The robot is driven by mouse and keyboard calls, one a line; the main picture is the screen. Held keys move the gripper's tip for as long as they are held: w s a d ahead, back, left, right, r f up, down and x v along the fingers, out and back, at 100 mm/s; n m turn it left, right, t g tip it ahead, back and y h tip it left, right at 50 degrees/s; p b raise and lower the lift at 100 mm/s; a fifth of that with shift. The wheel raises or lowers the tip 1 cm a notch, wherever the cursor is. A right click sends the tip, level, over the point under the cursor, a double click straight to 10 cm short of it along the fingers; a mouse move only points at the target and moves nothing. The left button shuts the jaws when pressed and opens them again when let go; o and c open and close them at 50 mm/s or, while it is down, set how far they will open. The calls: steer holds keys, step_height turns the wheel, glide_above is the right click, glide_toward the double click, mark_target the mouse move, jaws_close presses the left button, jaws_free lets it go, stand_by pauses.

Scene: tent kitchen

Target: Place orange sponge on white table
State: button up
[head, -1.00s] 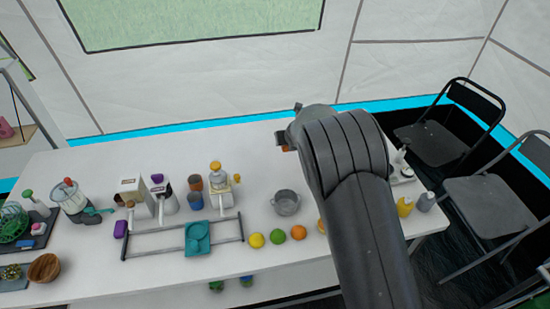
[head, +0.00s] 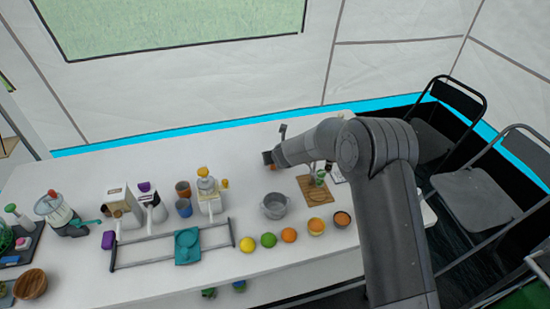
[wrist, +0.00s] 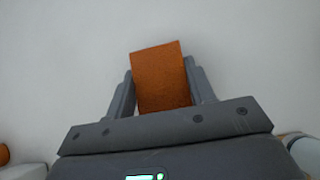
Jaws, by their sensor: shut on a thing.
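My gripper (wrist: 160,95) is shut on the orange sponge (wrist: 160,75), which stands up between the two fingers in the wrist view. In the head view the sponge (head: 268,158) is a small orange-brown patch at the end of my gripper (head: 274,154), over the back part of the white table (head: 100,178). I cannot tell whether the sponge touches the table. The wrist view shows a plain pale surface around the sponge.
A metal pot (head: 274,206) and a wooden board (head: 314,190) stand just in front of the gripper. A juicer (head: 208,190) and cups are to the left. Fruit, including a lemon (head: 247,245), lies along the front. The table's back left is clear.

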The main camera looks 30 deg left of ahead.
steer(key=shift+f, duration=0.25)
steer(key=o, duration=1)
steer(key=shift+r, duration=0.1)
steer(key=shift+d+r, duration=0.1)
steer(key=shift+r, duration=0.1)
steer(key=v, duration=1.1)
steer(key=shift+s+r, duration=0.25)
steer(key=shift+d, duration=0.15)
